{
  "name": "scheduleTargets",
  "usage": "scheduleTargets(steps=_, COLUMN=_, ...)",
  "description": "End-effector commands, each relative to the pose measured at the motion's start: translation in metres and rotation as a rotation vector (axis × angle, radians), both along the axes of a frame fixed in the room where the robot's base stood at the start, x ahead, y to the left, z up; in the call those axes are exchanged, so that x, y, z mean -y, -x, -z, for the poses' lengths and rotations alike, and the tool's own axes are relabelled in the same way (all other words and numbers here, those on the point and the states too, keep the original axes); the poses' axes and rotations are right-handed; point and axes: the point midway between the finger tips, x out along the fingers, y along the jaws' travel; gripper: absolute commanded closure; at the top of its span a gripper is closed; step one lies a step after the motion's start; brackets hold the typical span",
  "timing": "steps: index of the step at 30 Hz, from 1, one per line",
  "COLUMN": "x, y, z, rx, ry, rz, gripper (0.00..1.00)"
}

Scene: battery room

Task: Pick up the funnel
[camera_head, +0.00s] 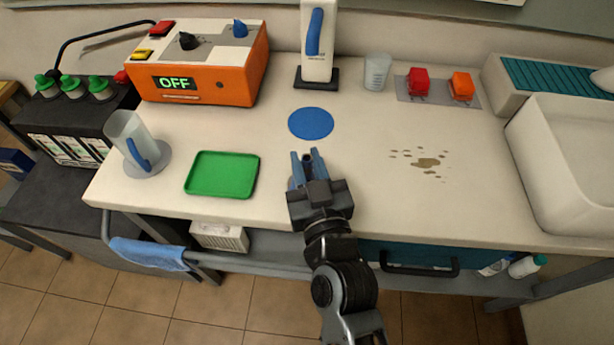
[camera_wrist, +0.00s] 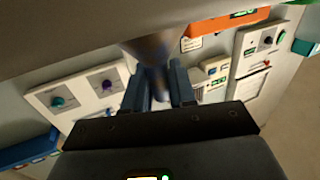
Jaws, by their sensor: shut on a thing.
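The funnel (camera_wrist: 152,48) shows in the wrist view as a blurred grey-brown cone, with its narrow spout between my fingers. My gripper (camera_wrist: 160,88) is shut on it. In the head view my gripper (camera_head: 307,157) is over the front middle of the white counter, below the blue disc. There the funnel is mostly hidden by my fingers and wrist. I cannot tell whether it touches the counter.
A green tray (camera_head: 222,175) and a clear jug (camera_head: 129,137) are to the left. A blue disc (camera_head: 311,123) lies behind my gripper. A brown spill (camera_head: 427,163) is to the right. An orange box reading OFF (camera_head: 201,62) and a white sink (camera_head: 570,160) flank the counter.

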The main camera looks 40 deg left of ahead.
Motion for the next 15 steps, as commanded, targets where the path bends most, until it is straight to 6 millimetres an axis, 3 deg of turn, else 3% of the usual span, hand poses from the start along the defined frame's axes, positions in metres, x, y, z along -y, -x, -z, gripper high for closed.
scheduleTargets(steps=6, x=0.0001, y=0.0001, z=0.0, rx=0.0, ry=0.0, rz=0.0, gripper=1.0)
scheduleTargets(steps=15, x=0.0001, y=0.0, z=-0.0015, rx=0.0, ry=0.0, rz=0.0, gripper=1.0)
